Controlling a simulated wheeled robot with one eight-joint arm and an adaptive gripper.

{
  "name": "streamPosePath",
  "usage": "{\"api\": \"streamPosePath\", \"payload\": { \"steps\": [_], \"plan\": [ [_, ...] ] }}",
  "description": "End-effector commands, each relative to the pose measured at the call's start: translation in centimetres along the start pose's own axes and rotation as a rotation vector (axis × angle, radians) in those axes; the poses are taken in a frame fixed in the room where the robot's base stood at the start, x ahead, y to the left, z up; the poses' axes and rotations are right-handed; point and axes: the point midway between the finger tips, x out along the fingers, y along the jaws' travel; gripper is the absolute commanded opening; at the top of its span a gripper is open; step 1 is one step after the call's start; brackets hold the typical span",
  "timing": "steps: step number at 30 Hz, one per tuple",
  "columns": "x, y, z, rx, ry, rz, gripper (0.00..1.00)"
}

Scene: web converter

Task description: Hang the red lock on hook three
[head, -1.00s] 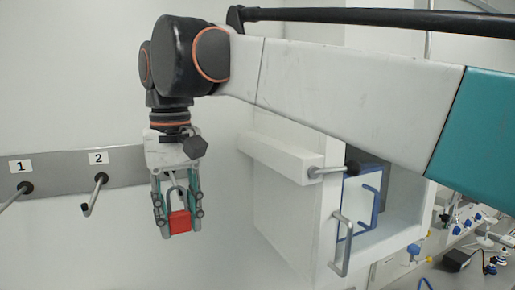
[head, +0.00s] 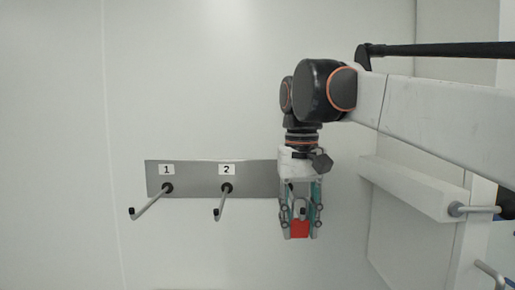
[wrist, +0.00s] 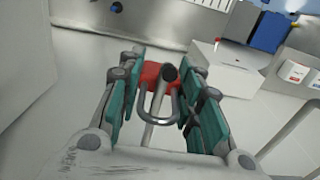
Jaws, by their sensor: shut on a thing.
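My gripper (head: 301,222) points down and is shut on the red lock (head: 300,229), in front of the right end of the grey hook plate (head: 198,187). In the wrist view, the red lock (wrist: 150,74) sits between the fingertips (wrist: 162,66), with its grey shackle curving toward the camera. A grey hook rod with a black tip (wrist: 168,73) crosses the shackle's opening in that view. A black tip also shows between the fingers in the head view (head: 302,211). I cannot tell whether the rod passes through the shackle. Any label three is hidden behind my gripper.
Hook one (head: 150,203) and hook two (head: 221,203) are empty, left of my gripper. A white block (head: 415,188) with a metal handle juts out on the right. The wall and space left of the hooks are clear.

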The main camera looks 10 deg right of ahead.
Motion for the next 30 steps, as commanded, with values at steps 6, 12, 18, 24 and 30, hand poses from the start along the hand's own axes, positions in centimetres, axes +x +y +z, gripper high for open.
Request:
{"api": "streamPosePath", "payload": {
  "steps": [6,12,18,24,30],
  "plan": [
    [1.1,0.0,-0.2,-0.002,0.0,0.0,0.05],
    [1.9,0.0,-0.6,-0.002,0.0,0.0,0.05],
    [2.2,0.0,-0.7,-0.001,0.0,0.0,0.05],
    [2.2,0.0,-0.8,-0.001,0.0,0.0,0.05],
    [2.2,0.0,-0.8,-0.001,0.0,0.0,0.05]
  ]
}}
